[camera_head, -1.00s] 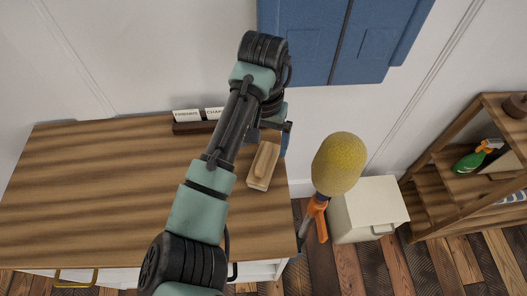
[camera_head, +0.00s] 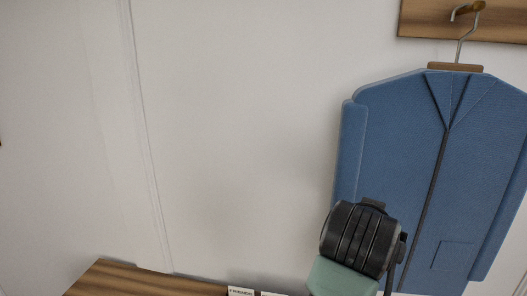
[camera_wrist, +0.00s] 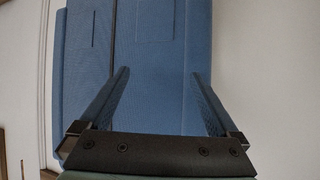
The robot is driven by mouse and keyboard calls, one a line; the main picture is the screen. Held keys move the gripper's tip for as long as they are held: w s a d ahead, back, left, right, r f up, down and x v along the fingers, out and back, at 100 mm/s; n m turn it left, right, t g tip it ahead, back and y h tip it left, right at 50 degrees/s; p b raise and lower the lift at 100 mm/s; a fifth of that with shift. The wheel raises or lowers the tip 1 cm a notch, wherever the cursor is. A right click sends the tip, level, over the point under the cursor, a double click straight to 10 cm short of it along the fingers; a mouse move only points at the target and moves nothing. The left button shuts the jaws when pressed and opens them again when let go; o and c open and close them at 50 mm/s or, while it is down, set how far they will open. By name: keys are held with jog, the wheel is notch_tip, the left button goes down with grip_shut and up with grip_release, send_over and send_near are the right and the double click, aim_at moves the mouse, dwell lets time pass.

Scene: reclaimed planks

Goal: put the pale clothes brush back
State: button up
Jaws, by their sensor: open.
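The pale clothes brush is in neither current view. In the wrist view my gripper (camera_wrist: 160,76) is open, its two fingers spread apart with nothing between them. Behind the fingers, the blue jacket (camera_wrist: 150,40) fills most of that view. In the head view only a part of my arm shows, at the lower right in front of the jacket (camera_head: 400,150). The gripper itself is not visible there.
The jacket hangs by a hanger (camera_head: 455,67) from a hook (camera_head: 468,10) on a wooden wall board (camera_head: 430,20). A wooden top (camera_head: 110,280) with small white labelled cards (camera_head: 240,291) shows at the bottom edge. The wall left of the jacket is bare.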

jog(key=s+a+r+n+t, duration=0.1)
jog(key=s+a+r+t, duration=0.2)
jog(key=r, duration=0.4)
jog(key=s+a+r+n+t, duration=0.1)
jog(key=a+r+t, duration=0.25)
jog(key=r, duration=0.45)
jog(key=s+a+r+n+t, duration=0.1)
jog(key=s+a+r+t, duration=0.15)
jog(key=r+t, duration=0.35)
jog(key=s+a+r+n+t+y, duration=0.3)
jog(key=s+a+r+t+y, duration=0.2)
jog(key=s+a+r, duration=0.4)
jog(key=shift+s+a+r+n+y, duration=0.35)
jog(key=shift+s+r, duration=0.25)
jog(key=shift+s, duration=0.45)
jog(key=shift+d, duration=0.1)
notch_tip(320, 180, up, 7)
jog(key=p, duration=0.7)
jog(key=shift+r, duration=0.1)
